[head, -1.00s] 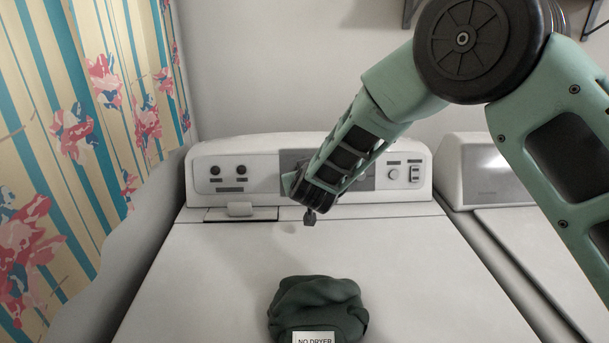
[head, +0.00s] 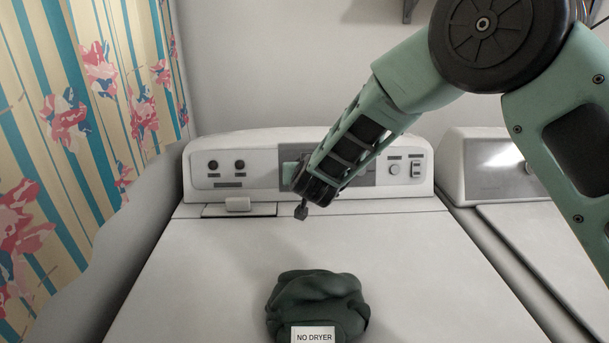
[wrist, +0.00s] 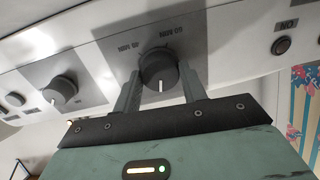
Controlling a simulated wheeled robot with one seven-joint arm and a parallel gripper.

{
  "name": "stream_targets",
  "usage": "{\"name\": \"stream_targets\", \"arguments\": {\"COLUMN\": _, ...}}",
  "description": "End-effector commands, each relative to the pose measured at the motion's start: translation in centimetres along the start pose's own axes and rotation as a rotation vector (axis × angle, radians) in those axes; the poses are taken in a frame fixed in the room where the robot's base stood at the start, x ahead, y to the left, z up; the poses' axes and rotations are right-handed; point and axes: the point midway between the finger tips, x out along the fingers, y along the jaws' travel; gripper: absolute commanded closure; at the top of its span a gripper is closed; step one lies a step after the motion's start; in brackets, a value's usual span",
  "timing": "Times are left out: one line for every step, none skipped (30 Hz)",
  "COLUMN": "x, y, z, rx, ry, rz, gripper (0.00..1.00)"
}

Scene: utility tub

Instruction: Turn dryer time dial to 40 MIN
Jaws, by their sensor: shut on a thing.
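The time dial (wrist: 158,68) is a dark round knob with a white pointer line, on a grey patch of the dryer's control panel. In the wrist view the pointer line faces down toward my gripper. My gripper (wrist: 161,88) has one finger on each side of the dial, shut on it. In the head view my forearm and wrist hide the dial and the fingers in front of the white dryer (head: 395,235).
Another dark knob (wrist: 61,91) is at the left in the wrist view, and a round button (wrist: 281,46) at the right. A dark green cloth bundle (head: 318,300) with a "NO DRYER" label lies on the dryer top. A second white machine (head: 490,165) stands at the right.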

Motion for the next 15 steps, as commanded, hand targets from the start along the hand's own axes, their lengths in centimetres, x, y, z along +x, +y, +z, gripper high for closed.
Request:
{"name": "stream_targets", "arguments": {"x": 0.12, "y": 0.11, "z": 0.41, "rx": 0.043, "ry": 0.002, "rz": 0.001, "gripper": 0.81}}
{"name": "stream_targets", "arguments": {"x": 0.11, "y": 0.10, "z": 0.42, "rx": 0.070, "ry": 0.004, "rz": 0.000, "gripper": 0.81}}
{"name": "stream_targets", "arguments": {"x": 0.12, "y": 0.11, "z": 0.45, "rx": 0.108, "ry": 0.006, "rz": -0.001, "gripper": 0.81}}
{"name": "stream_targets", "arguments": {"x": 0.13, "y": 0.12, "z": 0.48, "rx": 0.137, "ry": 0.007, "rz": -0.001, "gripper": 0.81}}
{"name": "stream_targets", "arguments": {"x": 0.14, "y": 0.15, "z": 0.50, "rx": 0.166, "ry": 0.009, "rz": -0.002, "gripper": 0.81}}
{"name": "stream_targets", "arguments": {"x": 0.15, "y": 0.16, "z": 0.51, "rx": 0.204, "ry": 0.010, "rz": -0.003, "gripper": 0.81}}
{"name": "stream_targets", "arguments": {"x": 0.14, "y": 0.15, "z": 0.51, "rx": 0.233, "ry": 0.012, "rz": -0.004, "gripper": 0.81}}
{"name": "stream_targets", "arguments": {"x": 0.13, "y": 0.13, "z": 0.50, "rx": 0.261, "ry": 0.014, "rz": -0.005, "gripper": 0.81}}
{"name": "stream_targets", "arguments": {"x": 0.13, "y": 0.11, "z": 0.51, "rx": 0.299, "ry": 0.016, "rz": -0.006, "gripper": 0.81}}
{"name": "stream_targets", "arguments": {"x": 0.13, "y": 0.10, "z": 0.53, "rx": 0.328, "ry": 0.017, "rz": -0.007, "gripper": 0.81}}
{"name": "stream_targets", "arguments": {"x": 0.14, "y": 0.10, "z": 0.55, "rx": 0.356, "ry": 0.018, "rz": -0.008, "gripper": 0.81}}
{"name": "stream_targets", "arguments": {"x": 0.14, "y": 0.10, "z": 0.57, "rx": 0.393, "ry": 0.020, "rz": -0.008, "gripper": 0.81}}
{"name": "stream_targets", "arguments": {"x": 0.14, "y": 0.10, "z": 0.58, "rx": 0.422, "ry": 0.022, "rz": -0.009, "gripper": 0.81}}
{"name": "stream_targets", "arguments": {"x": 0.13, "y": 0.10, "z": 0.58, "rx": 0.452, "ry": 0.023, "rz": -0.010, "gripper": 0.81}}
{"name": "stream_targets", "arguments": {"x": 0.13, "y": 0.10, "z": 0.57, "rx": 0.490, "ry": 0.025, "rz": -0.011, "gripper": 0.81}}
